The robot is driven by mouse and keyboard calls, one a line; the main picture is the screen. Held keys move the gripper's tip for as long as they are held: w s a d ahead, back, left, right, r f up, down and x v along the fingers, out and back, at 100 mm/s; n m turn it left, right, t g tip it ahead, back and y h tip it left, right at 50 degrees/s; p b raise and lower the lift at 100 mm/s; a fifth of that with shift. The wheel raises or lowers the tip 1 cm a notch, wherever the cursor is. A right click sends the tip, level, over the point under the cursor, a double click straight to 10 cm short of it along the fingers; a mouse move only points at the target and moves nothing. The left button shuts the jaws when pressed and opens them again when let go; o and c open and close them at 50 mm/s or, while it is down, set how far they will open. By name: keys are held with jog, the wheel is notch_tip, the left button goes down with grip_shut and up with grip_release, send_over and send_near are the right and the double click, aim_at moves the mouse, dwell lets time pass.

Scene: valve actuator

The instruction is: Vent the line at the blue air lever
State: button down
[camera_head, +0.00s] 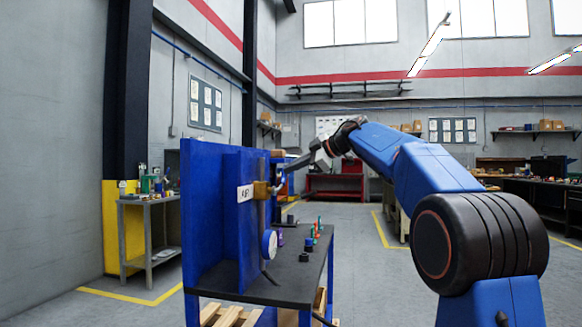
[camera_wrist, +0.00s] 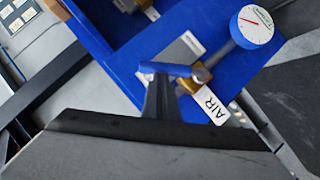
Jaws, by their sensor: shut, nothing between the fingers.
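The blue air lever (camera_wrist: 168,69) lies across the brass valve (camera_wrist: 201,76) in the wrist view, just beyond my fingertips. A white AIR label (camera_wrist: 212,107) is beside the valve on the blue panel. My gripper (camera_wrist: 160,84) is shut and empty, its dark fingers close to the lever's free end; I cannot tell whether they touch it. In the head view the brass valve (camera_head: 261,190) sticks out from the panel next to the label (camera_head: 245,193). My gripper (camera_head: 284,169) reaches it from the right and partly hides the lever.
A round gauge (camera_wrist: 252,27) with a red needle is near the valve; it also shows in the head view (camera_head: 269,244). The blue panel (camera_head: 205,215) stands on a dark bench top (camera_head: 285,285) with several small coloured parts. Floor to the right is open.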

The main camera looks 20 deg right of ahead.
jog(key=w+d+f+m+g+y, duration=0.1)
jog(key=w+d+f+m+g, duration=0.1)
jog(key=w+f+m+g, duration=0.2)
jog(key=shift+f, duration=0.2)
dwell(0.4)
jog(key=shift+f, duration=0.1)
dwell(0.3)
dwell(0.3)
